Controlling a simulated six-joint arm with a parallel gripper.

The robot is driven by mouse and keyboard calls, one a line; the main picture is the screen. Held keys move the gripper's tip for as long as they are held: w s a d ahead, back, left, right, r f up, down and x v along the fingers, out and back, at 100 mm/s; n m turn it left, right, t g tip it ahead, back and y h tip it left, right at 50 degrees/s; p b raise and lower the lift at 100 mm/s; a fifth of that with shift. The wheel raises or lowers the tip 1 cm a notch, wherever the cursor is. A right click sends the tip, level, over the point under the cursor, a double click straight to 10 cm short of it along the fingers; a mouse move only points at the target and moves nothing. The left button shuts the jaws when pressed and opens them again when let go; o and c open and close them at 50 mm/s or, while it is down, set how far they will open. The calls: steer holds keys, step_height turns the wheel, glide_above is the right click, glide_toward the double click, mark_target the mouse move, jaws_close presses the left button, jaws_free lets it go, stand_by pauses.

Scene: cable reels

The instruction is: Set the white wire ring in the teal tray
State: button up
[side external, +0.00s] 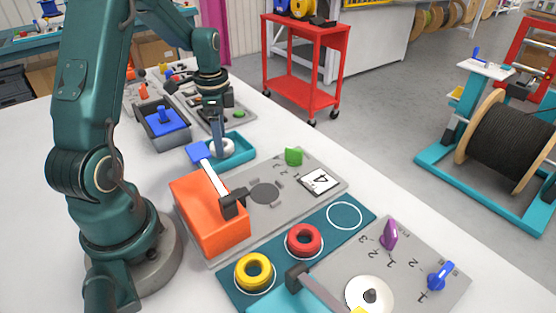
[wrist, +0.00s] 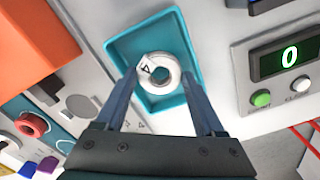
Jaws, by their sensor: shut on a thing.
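The white wire ring (wrist: 160,91) carries a small label with a 4 and sits between my fingertips, over the inside of the teal tray (wrist: 118,46). My gripper (wrist: 159,75) is shut on it, one finger on each side. In the side external view, my gripper (side external: 219,143) points down into the teal tray (side external: 247,148), with the white ring (side external: 224,151) low at its tips. Whether the ring touches the tray floor cannot be told.
An orange machine (side external: 208,218) with a blue-handled lever stands in front of the tray. A grey box (side external: 174,142) with a blue item is behind left. Red (side external: 304,252) and yellow (side external: 254,285) rings lie on a teal mat. A panel with a 0 display (wrist: 287,58) flanks the tray.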

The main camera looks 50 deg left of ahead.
steer(key=shift+f, duration=0.65)
steer(key=o, duration=1.5)
step_height(320, 180, up, 8)
